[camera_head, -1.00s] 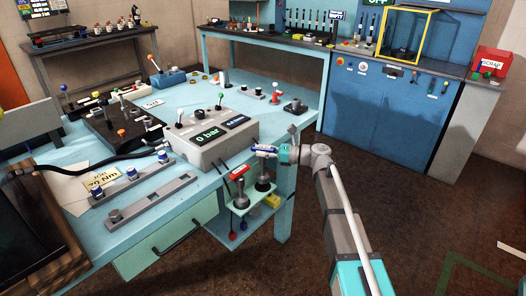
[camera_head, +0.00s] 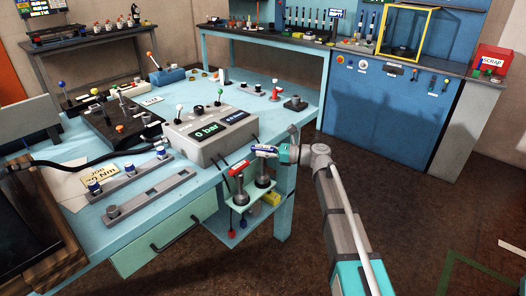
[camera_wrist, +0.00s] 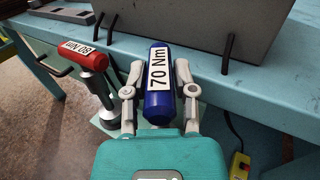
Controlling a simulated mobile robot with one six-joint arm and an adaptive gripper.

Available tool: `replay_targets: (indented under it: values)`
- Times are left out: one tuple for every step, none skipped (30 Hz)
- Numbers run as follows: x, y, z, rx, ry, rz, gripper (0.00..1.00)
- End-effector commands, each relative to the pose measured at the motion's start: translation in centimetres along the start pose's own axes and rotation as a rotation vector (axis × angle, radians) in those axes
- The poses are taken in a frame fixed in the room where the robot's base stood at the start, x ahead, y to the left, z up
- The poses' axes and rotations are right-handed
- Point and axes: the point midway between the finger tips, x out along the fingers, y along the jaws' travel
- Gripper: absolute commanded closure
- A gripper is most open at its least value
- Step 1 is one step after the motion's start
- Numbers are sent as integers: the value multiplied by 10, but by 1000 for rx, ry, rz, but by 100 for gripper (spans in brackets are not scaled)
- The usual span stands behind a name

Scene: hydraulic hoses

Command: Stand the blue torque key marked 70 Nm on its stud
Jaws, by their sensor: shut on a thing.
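The blue torque key marked 70 Nm (camera_wrist: 159,85) is between the two fingers of my gripper (camera_wrist: 158,92), which is shut on it. In the head view the blue key (camera_head: 266,150) is at the bench's front edge, with my gripper (camera_head: 284,153) at its right end. A grey post (camera_head: 262,181) shows below the blue handle; I cannot tell whether it is the key's shank or a stud. The key's lower end is hidden in the wrist view. A red torque key (camera_wrist: 84,57), label upside down, stands to its left, apart from my gripper; it also shows in the head view (camera_head: 237,169).
The grey gauge box (camera_head: 190,151) reading 0 bar stands just behind. Black bent rods (camera_wrist: 227,53) project near the bench edge.

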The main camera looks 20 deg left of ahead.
Motion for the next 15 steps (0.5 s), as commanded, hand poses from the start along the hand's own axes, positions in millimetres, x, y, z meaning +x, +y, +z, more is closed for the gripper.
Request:
replay_targets:
  values:
    - [0, 0, -2, 0, -1, 0, 100]
    - [0, 0, -2, 0, -1, 0, 100]
    - [0, 0, -3, 0, -1, 0, 100]
    - [0, 0, -3, 0, -1, 0, 100]
    - [0, 0, -4, 0, -1, 0, 100]
    - [0, 0, -5, 0, -1, 0, 100]
    - [0, 0, -5, 0, -1, 0, 100]
    - [0, 0, -6, 0, -1, 0, 100]
    - [0, 0, -6, 0, -1, 0, 100]
    - [0, 0, -7, 0, -1, 0, 100]
    - [0, 0, -7, 0, -1, 0, 100]
    - [0, 0, -8, 0, -1, 0, 100]
    - [0, 0, -9, 0, -1, 0, 100]
    - [0, 0, -9, 0, -1, 0, 100]
    - [0, 0, -10, 0, -1, 0, 100]
